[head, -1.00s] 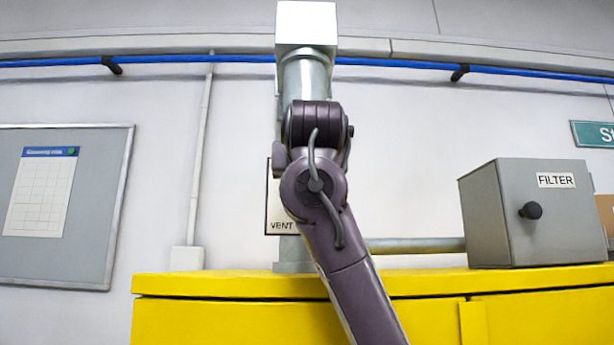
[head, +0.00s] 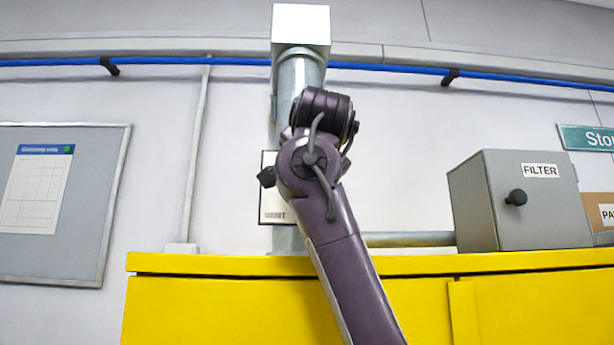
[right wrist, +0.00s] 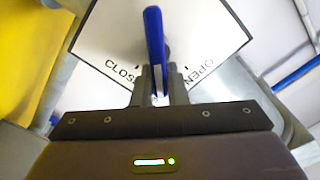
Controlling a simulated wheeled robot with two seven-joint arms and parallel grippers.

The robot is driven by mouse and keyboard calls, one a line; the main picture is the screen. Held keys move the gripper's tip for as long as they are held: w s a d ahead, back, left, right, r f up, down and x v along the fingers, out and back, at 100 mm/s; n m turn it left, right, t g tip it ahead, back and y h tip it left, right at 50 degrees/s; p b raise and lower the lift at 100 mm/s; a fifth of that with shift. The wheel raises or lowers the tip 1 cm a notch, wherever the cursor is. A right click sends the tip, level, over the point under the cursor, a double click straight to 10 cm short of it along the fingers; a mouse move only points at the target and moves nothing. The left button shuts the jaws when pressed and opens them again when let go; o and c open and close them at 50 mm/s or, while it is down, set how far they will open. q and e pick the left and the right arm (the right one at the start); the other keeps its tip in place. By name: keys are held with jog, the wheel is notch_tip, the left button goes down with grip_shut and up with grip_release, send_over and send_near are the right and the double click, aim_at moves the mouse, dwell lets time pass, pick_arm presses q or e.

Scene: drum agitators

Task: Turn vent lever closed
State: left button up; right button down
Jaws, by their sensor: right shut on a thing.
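The vent lever (right wrist: 154,40) is a blue handle in front of a white sign plate (right wrist: 105,38) marked CLOSED on the left and OPEN on the right. My right gripper (right wrist: 158,88) is shut on the lever, whose gripped end lies between the two words in the right wrist view. In the head view, the VENT plate (head: 270,205) on the grey vertical duct (head: 300,75) is mostly behind my right arm. The lever and my fingertips are hidden there. My left gripper is not in view.
A grey FILTER box (head: 520,205) with a black knob stands right of the duct on a yellow cabinet (head: 210,290). A blue pipe (head: 400,67) runs along the wall above. A noticeboard (head: 62,205) hangs at the left.

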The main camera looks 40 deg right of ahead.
jog(key=m, duration=0.1)
jog(key=m+b, duration=0.1)
jog(key=m, duration=0.1)
jog(key=f+m+b, duration=0.1)
jog(key=shift+s+d+m, duration=0.2)
jog(key=shift+d+m, duration=0.05)
jog(key=shift+m, duration=0.05)
jog(key=shift+d+f+m+b, duration=0.1)
jog(key=shift+f+m+b, duration=0.2)
jog(key=shift+m, duration=0.8)
jog(key=shift+f+m+b, duration=0.15)
jog(key=shift+m+b, duration=0.2)
jog(key=shift+m, duration=0.75)
jog(key=c, duration=1.4)
grip_release()
jog(key=shift+c, duration=0.2)
